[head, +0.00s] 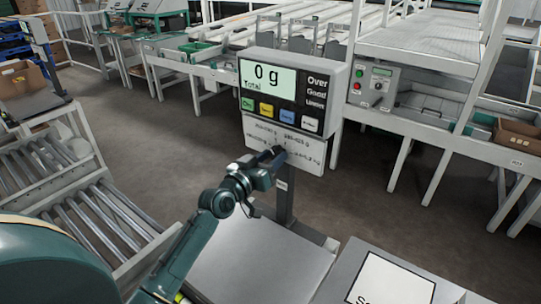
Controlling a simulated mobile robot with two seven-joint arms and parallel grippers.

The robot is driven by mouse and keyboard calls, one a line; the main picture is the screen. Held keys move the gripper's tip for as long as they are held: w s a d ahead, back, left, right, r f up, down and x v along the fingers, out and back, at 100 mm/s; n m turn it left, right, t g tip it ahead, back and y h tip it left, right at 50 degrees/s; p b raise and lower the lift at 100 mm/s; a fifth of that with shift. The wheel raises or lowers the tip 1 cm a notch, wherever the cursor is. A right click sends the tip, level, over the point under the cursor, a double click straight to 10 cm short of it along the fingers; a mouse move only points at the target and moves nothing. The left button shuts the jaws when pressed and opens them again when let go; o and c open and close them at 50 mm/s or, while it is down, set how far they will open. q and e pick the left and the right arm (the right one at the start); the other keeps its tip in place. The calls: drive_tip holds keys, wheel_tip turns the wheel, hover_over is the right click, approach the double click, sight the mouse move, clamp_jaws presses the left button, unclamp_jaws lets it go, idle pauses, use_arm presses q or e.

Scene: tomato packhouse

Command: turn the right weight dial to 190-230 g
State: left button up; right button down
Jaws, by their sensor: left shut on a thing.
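A white dial panel (308,148) hangs under the scale's display head, with small weight ranges printed around its middle. The print is too small to read surely. My left gripper (277,156) reaches up to the panel's middle from the lower left and is shut on the weight dial there. The gripper covers the dial, so its pointer and setting cannot be made out. No second dial shows clearly. My right gripper is not in view.
The scale display (268,77) reads 0 g, with coloured buttons below. A post (285,204) carries it above a bare metal platform (262,262). A labelled box or board (450,291) is at lower right. Roller conveyors (95,225) stand left; a control box (374,86) is behind.

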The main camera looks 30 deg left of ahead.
use_arm(q)
drive_tip(key=n+p, duration=0.1)
drive_tip(key=n, duration=0.2)
drive_tip(key=shift+n+p, duration=0.5)
drive_tip(key=shift+n, duration=1.3)
drive_tip(key=shift+f, duration=0.1)
drive_tip(key=o, duration=1)
drive_tip(key=shift+c, duration=0.2)
drive_tip(key=s+a+b, duration=0.1)
drive_tip(key=s+a, duration=0.1)
drive_tip(key=s, duration=1.1)
drive_tip(key=shift+d, duration=0.1)
